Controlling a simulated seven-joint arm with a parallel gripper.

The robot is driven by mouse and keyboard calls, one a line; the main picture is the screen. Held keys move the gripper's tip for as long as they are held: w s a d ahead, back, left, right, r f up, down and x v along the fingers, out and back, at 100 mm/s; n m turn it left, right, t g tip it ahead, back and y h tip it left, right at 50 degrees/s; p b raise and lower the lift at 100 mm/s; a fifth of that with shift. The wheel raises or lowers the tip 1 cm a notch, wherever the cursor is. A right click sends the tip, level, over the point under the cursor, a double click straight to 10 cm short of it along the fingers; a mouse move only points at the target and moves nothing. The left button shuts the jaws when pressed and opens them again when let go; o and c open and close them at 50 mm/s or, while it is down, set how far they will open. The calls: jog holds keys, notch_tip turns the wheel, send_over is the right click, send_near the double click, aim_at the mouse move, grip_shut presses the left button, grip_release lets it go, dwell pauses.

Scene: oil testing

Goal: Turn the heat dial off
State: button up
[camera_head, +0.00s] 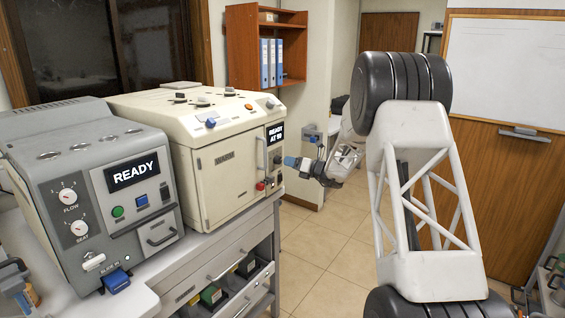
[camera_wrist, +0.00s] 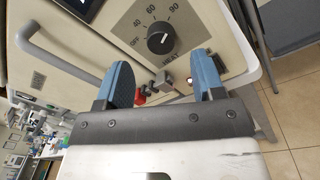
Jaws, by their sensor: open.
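The black heat dial (camera_wrist: 161,40) shows in the wrist view on a grey plate marked OFF, 40, 60 and up to 90, with HEAT printed below it. It has a white pointer line whose exact setting is hard to read. The dial is on the front of the cream machine (camera_head: 222,185), whose display (camera_head: 276,132) seems to read "READY AT 90". My gripper (camera_wrist: 163,72) is open, its two blue fingers apart and empty. The dial lies ahead of the gap between the fingertips, with no visible contact. In the head view my gripper (camera_head: 292,162) is beside the machine's right front.
A red knob (camera_wrist: 140,98) and a grey switch sit near the dial. A curved door handle (camera_wrist: 62,62) stands out from the panel. A grey machine (camera_head: 105,195) with its own dials and a "READY" display stands at left. Open tiled floor (camera_head: 320,225) lies right of the bench.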

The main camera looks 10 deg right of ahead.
aim_at(280, 160)
jog(key=shift+x, duration=2.5)
jog(key=c, duration=0.9)
